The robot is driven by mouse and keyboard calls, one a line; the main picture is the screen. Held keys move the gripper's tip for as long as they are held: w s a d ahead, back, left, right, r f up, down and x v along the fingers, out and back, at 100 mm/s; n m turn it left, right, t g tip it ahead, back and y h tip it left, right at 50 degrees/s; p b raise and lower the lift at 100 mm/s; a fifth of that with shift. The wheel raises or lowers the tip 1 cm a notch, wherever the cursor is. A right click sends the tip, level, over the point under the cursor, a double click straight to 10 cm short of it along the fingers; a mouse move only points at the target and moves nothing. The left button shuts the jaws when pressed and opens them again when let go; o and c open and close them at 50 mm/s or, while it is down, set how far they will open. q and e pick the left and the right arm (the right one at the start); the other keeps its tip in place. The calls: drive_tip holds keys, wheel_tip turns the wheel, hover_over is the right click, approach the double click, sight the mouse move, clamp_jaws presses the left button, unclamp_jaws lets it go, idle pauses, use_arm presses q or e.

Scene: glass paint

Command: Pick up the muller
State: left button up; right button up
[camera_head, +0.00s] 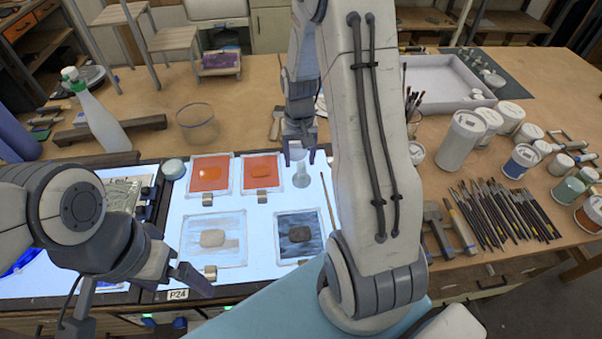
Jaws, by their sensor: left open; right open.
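The muller (301,174), a small pale, glassy piece with a wider base, stands upright on the lit panel (262,222), right of the upper orange panes. My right gripper (299,157) points down just above it, open, with a finger on either side of its top. I cannot tell whether the fingers touch it. My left gripper (140,298) is open and empty at the panel's front left edge, away from the muller.
Jars (461,140), brushes (500,212) and a white tray (445,85) fill the right. My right arm hides the middle.

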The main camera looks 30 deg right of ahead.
sight(302, 164)
drive_tip(key=f, duration=0.1)
drive_tip(key=f+p, duration=0.1)
drive_tip(key=f, duration=0.1)
drive_tip(key=shift+s+d+f+p, duration=0.15)
drive_tip(key=shift+d+f+p, duration=0.05)
drive_tip(key=shift+p, duration=0.1)
drive_tip(key=shift+f, duration=0.55)
clamp_jaws()
